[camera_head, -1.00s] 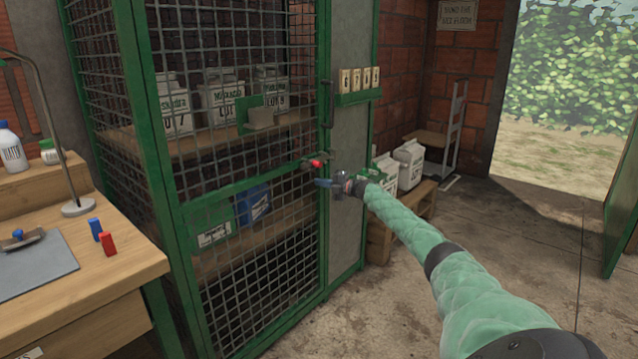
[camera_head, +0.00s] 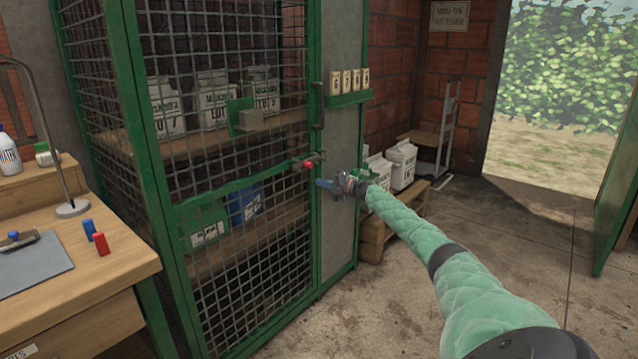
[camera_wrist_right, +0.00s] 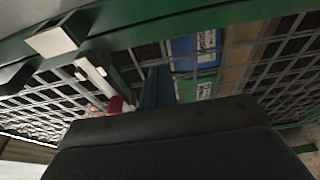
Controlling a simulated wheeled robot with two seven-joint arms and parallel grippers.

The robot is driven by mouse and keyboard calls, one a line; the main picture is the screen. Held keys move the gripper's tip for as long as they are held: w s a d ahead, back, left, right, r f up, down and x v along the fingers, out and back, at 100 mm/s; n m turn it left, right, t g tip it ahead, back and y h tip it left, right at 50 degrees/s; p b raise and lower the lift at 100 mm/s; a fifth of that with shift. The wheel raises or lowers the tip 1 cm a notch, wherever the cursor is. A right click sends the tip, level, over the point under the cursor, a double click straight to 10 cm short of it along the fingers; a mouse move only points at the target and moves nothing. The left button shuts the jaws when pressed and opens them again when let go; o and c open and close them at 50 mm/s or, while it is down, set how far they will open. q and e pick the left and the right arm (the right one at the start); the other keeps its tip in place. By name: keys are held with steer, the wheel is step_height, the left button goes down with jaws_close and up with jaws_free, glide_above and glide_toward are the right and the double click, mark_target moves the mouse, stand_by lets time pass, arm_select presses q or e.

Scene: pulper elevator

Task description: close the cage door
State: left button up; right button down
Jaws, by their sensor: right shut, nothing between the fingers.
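The green-framed mesh cage door (camera_head: 240,215) sits in line with the cage front. Its right edge meets the green post beside a grey panel, and I see no gap there, though the mesh makes this hard to judge. A dark vertical handle (camera_head: 318,103) is on its right edge. A red-tipped latch (camera_head: 308,164) is below the handle. My right gripper (camera_head: 326,184) is shut and empty, just below and right of the latch, close to the door edge. In the right wrist view the blue fingers (camera_wrist_right: 157,88) point toward the mesh, with the red tip (camera_wrist_right: 115,105) beside them. My left gripper is not in view.
A wooden bench (camera_head: 95,275) with a lamp, bottles and red and blue blocks stands at the left. White sacks (camera_head: 400,165) on a pallet and a hand truck (camera_head: 445,135) stand behind my right arm. The concrete floor on the right is clear.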

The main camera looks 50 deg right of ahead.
steer(key=s+d, duration=0.6)
steer(key=d, duration=0.1)
steer(key=shift+f, duration=0.45)
